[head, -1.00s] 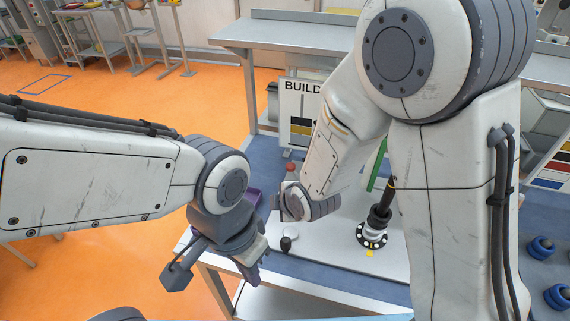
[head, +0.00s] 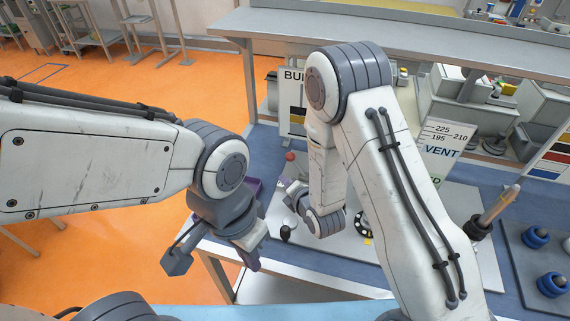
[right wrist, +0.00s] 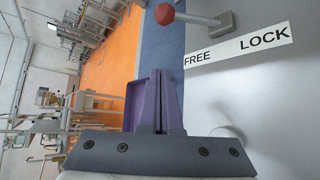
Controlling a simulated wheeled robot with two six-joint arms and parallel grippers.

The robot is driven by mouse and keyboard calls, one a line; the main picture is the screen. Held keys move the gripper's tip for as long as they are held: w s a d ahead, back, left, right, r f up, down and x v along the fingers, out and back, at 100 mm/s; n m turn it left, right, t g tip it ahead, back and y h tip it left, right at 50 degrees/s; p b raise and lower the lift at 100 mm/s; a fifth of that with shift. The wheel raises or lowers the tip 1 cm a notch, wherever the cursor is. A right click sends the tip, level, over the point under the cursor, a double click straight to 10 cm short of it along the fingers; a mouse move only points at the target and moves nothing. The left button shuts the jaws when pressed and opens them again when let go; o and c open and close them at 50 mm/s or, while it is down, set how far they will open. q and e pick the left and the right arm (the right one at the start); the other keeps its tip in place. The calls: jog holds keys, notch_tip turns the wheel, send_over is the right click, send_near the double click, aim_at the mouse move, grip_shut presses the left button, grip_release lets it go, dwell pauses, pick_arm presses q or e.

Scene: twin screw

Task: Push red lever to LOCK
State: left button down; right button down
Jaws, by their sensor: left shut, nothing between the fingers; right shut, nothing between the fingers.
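The red lever's ball knob (head: 290,156) stands on the pale panel in the head view. In the right wrist view the red knob (right wrist: 164,14) is at the top, on a rod running right to a grey mount (right wrist: 227,22). The FREE LOCK label (right wrist: 238,46) is below it; the knob is toward the FREE end. My right gripper (head: 283,183) is close to the lever in the head view. In its wrist view its purple fingers (right wrist: 168,72) are shut and empty, apart from the knob. My left gripper (head: 252,264) is shut and empty beyond the table's left edge.
A small black knob (head: 286,232) sits on the panel beside my right wrist. A VENT sign (head: 440,148) and a tray with blue parts (head: 540,258) are to the right.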

aim_at(297, 165)
jog(key=p+x, duration=0.3)
jog(key=x, duration=0.6)
jog(key=shift+r, duration=0.1)
jog(key=d+r+p, duration=0.1)
jog(key=w+d+p, duration=0.1)
jog(key=shift+d+r+p, duration=0.3)
jog(key=shift+r, duration=0.1)
jog(key=shift+w+d, duration=0.1)
jog(key=shift+d, duration=0.15)
